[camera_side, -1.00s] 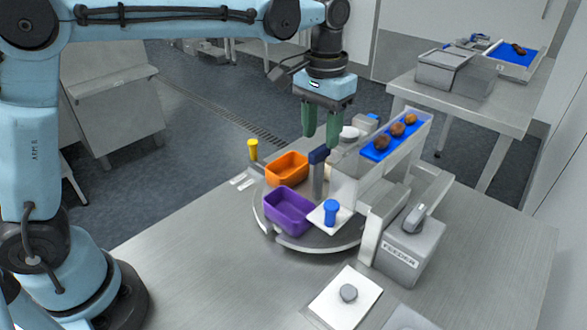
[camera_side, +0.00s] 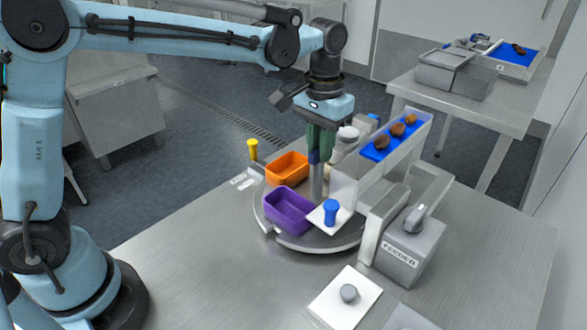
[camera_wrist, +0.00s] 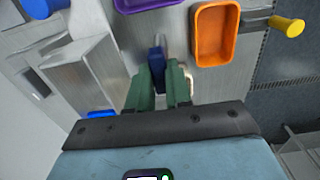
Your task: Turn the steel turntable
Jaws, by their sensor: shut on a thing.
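The round steel turntable (camera_side: 300,243) stands on the bench and carries an orange tray (camera_side: 287,168) and a purple tray (camera_side: 290,210). A grey post (camera_side: 317,182) with a dark blue top (camera_wrist: 157,62) rises near its middle. My gripper (camera_side: 319,152) has green fingers, which are shut on the blue top of the post. In the wrist view the fingers (camera_wrist: 160,85) lie on either side of the blue top. The orange tray (camera_wrist: 214,33) and part of the purple tray (camera_wrist: 174,28) show beyond them. The turntable's far right part is hidden behind the chute.
A blue knob (camera_side: 330,211) and a yellow peg (camera_side: 253,149) stand near the turntable's edge.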

